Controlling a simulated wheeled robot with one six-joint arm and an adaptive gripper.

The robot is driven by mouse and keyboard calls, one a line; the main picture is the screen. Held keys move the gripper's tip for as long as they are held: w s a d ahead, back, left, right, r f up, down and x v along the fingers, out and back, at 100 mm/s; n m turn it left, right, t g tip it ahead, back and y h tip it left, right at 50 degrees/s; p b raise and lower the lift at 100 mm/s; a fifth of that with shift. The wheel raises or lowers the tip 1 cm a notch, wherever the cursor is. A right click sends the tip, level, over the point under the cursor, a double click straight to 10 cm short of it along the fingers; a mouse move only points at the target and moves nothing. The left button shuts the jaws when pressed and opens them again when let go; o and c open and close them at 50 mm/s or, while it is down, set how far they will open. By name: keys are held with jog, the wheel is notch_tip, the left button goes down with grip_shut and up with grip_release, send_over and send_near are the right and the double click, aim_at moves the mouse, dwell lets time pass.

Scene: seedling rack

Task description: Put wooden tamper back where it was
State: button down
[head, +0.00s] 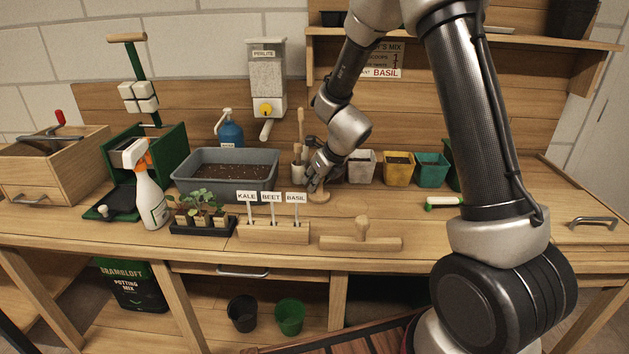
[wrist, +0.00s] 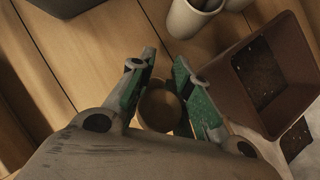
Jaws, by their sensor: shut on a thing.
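The wooden tamper (head: 319,198) has a round, pale base that shows just under my gripper (head: 318,184) in the head view. It is upright on or just above the bench top; I cannot tell if it touches. In the wrist view the tamper's round top (wrist: 160,104) sits between the green pads of my gripper (wrist: 165,98). My gripper is shut on it from above. The fingers hide most of its handle in the head view.
A tool cup (head: 299,172) and grey trough (head: 226,174) stand close on the left. Pots, including a yellow one (head: 398,168), line the right. A brown soil pot (wrist: 265,75) is near my right finger. A rectangular wooden block with a peg handle (head: 361,242) lies in front.

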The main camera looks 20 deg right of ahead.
jog(key=c, duration=1.3)
grip_release()
jog(key=shift+r, duration=0.1)
jog(key=shift+s+d+r, duration=0.1)
jog(key=shift+s+r, duration=0.05)
jog(key=shift+r, duration=0.2)
jog(key=s+d+r+n, duration=0.4)
jog(key=s+r+n, duration=0.3)
jog(key=s+r, duration=0.2)
jog(key=s+d+r+n, duration=0.4)
jog(key=s+r+n, duration=0.4)
jog(key=s+r, duration=0.15)
jog(key=s+d+r+n+h, duration=0.1)
jog(key=s+d+n, duration=0.3)
jog(key=s+n, duration=0.3)
jog(key=s+d+r+n+g+h, duration=0.1)
jog(key=s+d+n+h, duration=0.1)
jog(key=s+n, duration=0.6)
jog(key=shift+s+d+r+n+g, duration=0.3)
jog(key=shift+s+d, duration=0.3)
jog(key=shift+d, duration=0.3)
